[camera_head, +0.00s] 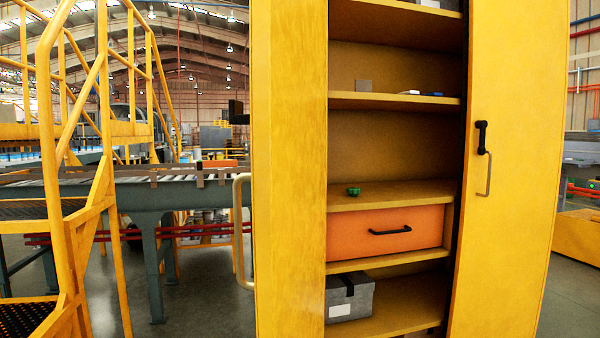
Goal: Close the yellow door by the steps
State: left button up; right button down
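The yellow door (289,170) by the steps is on the left of a tall yellow cabinet. It stands open, swung out from the shelves, so a narrow plain panel shows. A black fitting (238,112) and a pale bent bar (241,230) stick out past its left edge; I cannot tell whether both belong to it. The cabinet's right door (520,170) shows its face, with a black mount and grey handle (485,158); the shelves beside it are uncovered. The yellow steps (75,200) with railings are at the left. Neither gripper is in view.
The cabinet shelves hold an orange drawer (385,232) with a black handle, a grey box (349,298), a small green item (353,191) and small blocks. A roller conveyor (150,190) runs behind the steps. Grey floor shows between the steps and the door.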

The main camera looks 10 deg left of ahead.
aim_at(287, 119)
jog(key=i+j+z, duration=0.25)
jog(key=j, duration=0.2)
jog(key=j+z, duration=0.25)
jog(key=j, duration=0.15)
jog(key=i+j+z, duration=0.1)
jog(key=j+z, duration=0.15)
jog(key=j, duration=0.25)
